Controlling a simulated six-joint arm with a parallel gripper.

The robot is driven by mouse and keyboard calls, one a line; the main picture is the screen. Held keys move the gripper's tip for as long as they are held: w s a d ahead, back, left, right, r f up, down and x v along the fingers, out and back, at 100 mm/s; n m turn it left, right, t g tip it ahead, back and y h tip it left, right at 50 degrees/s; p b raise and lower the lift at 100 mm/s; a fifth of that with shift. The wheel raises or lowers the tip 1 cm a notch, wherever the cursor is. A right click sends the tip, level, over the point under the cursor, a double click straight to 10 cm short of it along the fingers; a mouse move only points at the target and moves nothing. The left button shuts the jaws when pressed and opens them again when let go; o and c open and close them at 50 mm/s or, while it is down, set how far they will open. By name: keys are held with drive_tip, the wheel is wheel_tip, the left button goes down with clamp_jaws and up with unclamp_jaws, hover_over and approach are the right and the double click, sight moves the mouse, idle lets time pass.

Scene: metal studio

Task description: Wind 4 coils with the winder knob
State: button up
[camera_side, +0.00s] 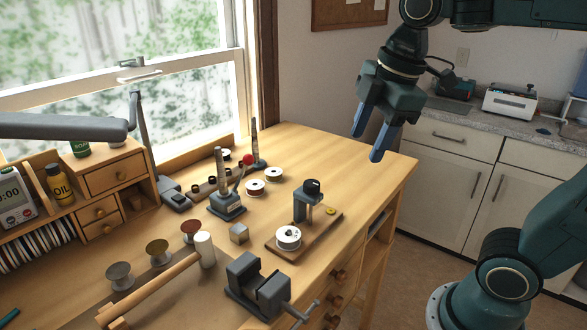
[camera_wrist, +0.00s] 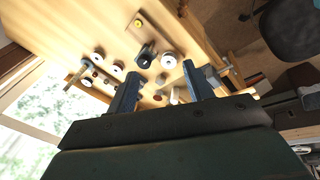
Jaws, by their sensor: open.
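The winder stands on the bench on a flat wooden base (camera_side: 318,226). Its dark knob (camera_side: 312,186) sits on top of a grey post, and a white spool (camera_side: 288,237) is at the near end of the base. In the wrist view the dark knob (camera_wrist: 147,57) and white spool (camera_wrist: 169,61) show just beyond the fingertips. My gripper (camera_side: 367,146) is open and empty, with blue fingers pointing down. It is raised well above the bench's right side, right of the knob and apart from it. The wrist view shows its spread fingers (camera_wrist: 161,72).
A grey vise (camera_side: 258,287) stands near the front, beside a mallet (camera_side: 160,284) lying flat. Small spools (camera_side: 255,187), a grey upright tool (camera_side: 227,205) and a metal cube (camera_side: 239,233) stand left of the winder. The bench is clear behind and right of the winder.

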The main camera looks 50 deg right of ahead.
sight(312, 181)
drive_tip(key=w+r+n+g, duration=0.2)
drive_tip(key=w+n+g, duration=0.1)
drive_tip(key=w+n, duration=0.8)
drive_tip(key=shift+a+n, duration=0.2)
drive_tip(key=shift+n, duration=1.4)
drive_tip(key=shift+f, duration=6.85)
drive_tip(key=shift+c, duration=0.4)
drive_tip(key=c, duration=0.9)
drive_tip(key=shift+m, duration=0.4)
